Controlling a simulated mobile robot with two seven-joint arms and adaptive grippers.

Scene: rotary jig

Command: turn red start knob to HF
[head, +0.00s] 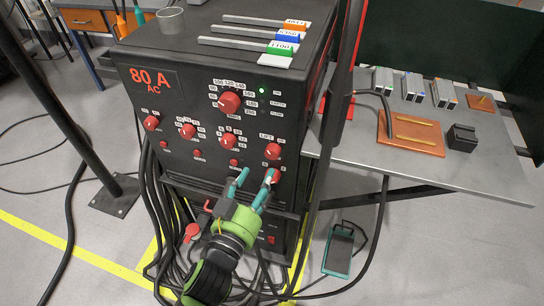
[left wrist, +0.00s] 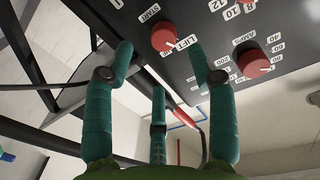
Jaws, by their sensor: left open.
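The red start knob (head: 273,151) is the rightmost of the row of red knobs on the black welder's front, near a LIFT label. In the left wrist view the start knob (left wrist: 163,38) shows near START and LIFT labels, beyond and between the two upper fingertips. Its exact pointer setting is too small to tell. My left gripper (head: 255,176) is open in front of the panel, just below the start knob, with teal fingers spread and empty. Its fingers also show in the left wrist view (left wrist: 165,65). I see no contact with the start knob.
Another red knob (left wrist: 250,60) is close beside the right finger in the wrist view. A larger red knob (head: 229,103) sits higher on the panel. A grey table (head: 490,185) stands at the right. Cables and a foot pedal (head: 341,250) lie on the floor.

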